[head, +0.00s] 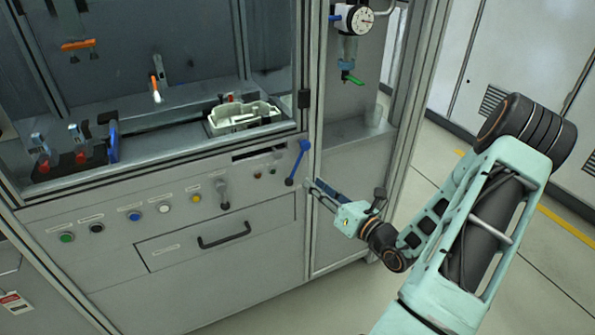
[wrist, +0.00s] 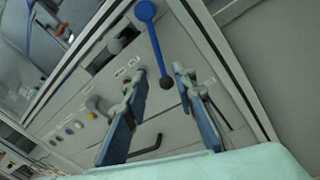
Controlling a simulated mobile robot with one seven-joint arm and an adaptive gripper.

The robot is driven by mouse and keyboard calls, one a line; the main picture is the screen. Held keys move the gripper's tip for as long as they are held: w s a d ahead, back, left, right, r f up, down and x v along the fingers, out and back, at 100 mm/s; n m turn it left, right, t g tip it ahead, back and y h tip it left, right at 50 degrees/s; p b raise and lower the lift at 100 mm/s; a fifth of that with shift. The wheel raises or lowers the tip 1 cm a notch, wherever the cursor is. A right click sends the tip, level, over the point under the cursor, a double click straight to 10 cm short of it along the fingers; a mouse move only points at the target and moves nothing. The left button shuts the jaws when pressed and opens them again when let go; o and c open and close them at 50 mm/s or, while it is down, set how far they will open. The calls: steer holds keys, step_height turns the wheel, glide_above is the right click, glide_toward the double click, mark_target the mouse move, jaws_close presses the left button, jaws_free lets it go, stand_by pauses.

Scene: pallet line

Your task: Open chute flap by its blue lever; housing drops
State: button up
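The blue lever (head: 298,163) is on the machine's front panel near its right post. It slants up from a dark round end to a wider blue end. In the wrist view the blue lever (wrist: 155,45) runs down between the fingertips, its dark end close to them. My gripper (head: 311,184) is just right of the lever's lower end. In the wrist view my gripper (wrist: 160,74) is open, with nothing held. A pale housing (head: 240,116) sits inside the machine above the panel. A dark slot (head: 258,152) is left of the lever; I cannot tell the flap's position.
Left of the lever are a grey handle (head: 222,194), coloured buttons (head: 134,216) and a drawer with a dark handle (head: 224,236). A metal post (head: 311,110) stands beside the lever. A dial gauge (head: 360,19) hangs above right. The floor at right is clear.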

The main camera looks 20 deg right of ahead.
steer(key=b+x, duration=0.1)
steer(key=x, duration=0.7)
steer(key=shift+w, duration=0.15)
jaws_close()
